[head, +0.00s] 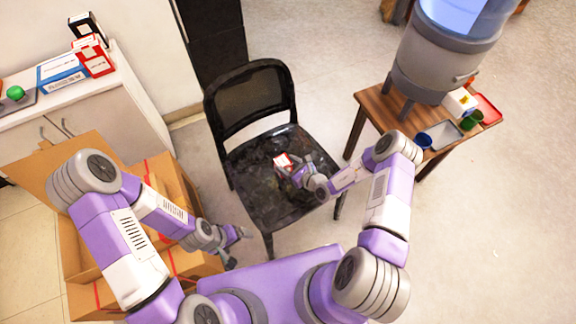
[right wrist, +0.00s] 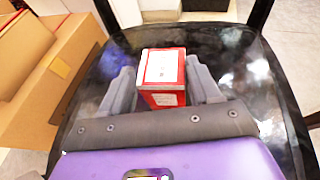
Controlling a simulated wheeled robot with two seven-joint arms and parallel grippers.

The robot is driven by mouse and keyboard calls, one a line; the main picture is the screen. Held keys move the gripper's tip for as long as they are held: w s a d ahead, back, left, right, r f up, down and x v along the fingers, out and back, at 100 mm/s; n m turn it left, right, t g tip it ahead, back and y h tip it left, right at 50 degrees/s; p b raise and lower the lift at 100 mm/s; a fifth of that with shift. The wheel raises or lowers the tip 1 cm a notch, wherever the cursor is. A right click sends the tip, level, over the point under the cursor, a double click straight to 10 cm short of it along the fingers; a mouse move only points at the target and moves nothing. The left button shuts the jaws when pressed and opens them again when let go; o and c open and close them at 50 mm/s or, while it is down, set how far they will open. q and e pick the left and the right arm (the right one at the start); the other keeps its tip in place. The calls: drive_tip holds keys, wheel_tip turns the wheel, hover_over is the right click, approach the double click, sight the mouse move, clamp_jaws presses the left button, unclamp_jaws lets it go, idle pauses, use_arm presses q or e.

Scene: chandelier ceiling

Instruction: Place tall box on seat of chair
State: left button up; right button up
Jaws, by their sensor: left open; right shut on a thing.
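A black chair (head: 262,200) with a mesh back stands in the middle of the head view. Its dark, scuffed seat also shows in the right wrist view (right wrist: 240,70). A small red and white box (head: 283,161) is over the seat; it also shows in the right wrist view (right wrist: 163,75). My right gripper (head: 294,172) is shut on this box, with a finger on each side. I cannot tell whether the box touches the seat. My left gripper (head: 240,247) is open and empty, low beside the cardboard boxes, left of the chair's front.
Cardboard boxes (head: 180,182) stand left of the chair. A white cabinet (head: 120,95) at the upper left carries several boxes and a green ball (head: 15,92). A wooden table (head: 375,108) at the right holds a large dispenser (head: 430,65) and cups.

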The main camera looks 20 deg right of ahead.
drive_tip(key=shift+f, duration=0.15)
drive_tip(key=o, duration=1.2)
